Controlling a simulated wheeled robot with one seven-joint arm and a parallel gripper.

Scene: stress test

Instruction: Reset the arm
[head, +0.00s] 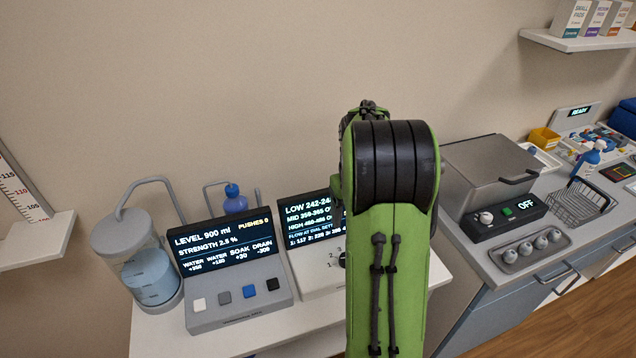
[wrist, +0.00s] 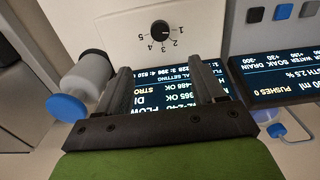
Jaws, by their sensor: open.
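My green arm (head: 385,270) rises through the middle of the head view and bends at a black-banded joint. My gripper is hidden behind the arm in that view. In the wrist view my gripper (wrist: 160,88) shows two dark fingers standing apart with nothing between them. Beyond the fingers is the white dial box (wrist: 105,25) with a black dial (wrist: 160,28) numbered 1 to 5 and a lit screen (wrist: 160,95). The box (head: 318,282) is partly covered by my arm in the head view.
A level console (head: 240,300) with several buttons stands left of the dial box, beside a clear tank (head: 150,275). A blue-capped bottle (wrist: 85,85) is close left of the fingers.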

